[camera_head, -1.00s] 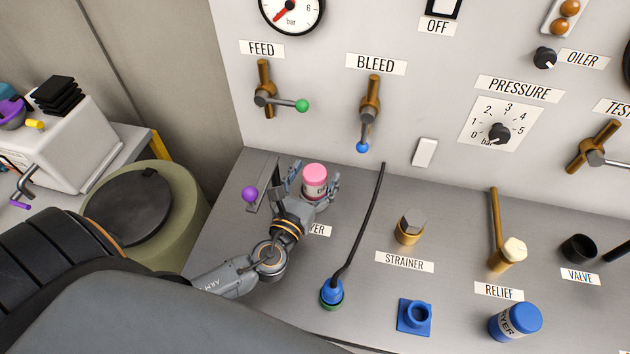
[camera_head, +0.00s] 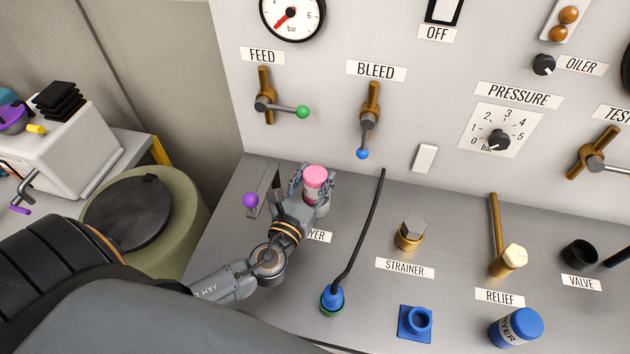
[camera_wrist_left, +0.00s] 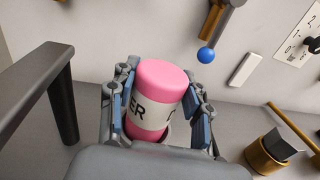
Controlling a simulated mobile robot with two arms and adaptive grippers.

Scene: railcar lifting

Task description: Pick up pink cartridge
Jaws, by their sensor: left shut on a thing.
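The pink cartridge (camera_head: 314,178) has a pink top and a white label band with dark letters. It stands upright at the dryer position on the grey console, behind a partly covered label. My left gripper (camera_head: 312,190) has its fingers on both sides of the cartridge and is shut on it. In the left wrist view the cartridge (camera_wrist_left: 158,95) sits between the two finger pads (camera_wrist_left: 156,110), and part of a pale ring shows at its base. Its lower end is mostly hidden by the gripper. My right gripper is not in view.
A lever with a purple ball (camera_head: 250,200) stands just left of the gripper. A black cable (camera_head: 364,235) runs to a blue plug (camera_head: 332,298) on the right.

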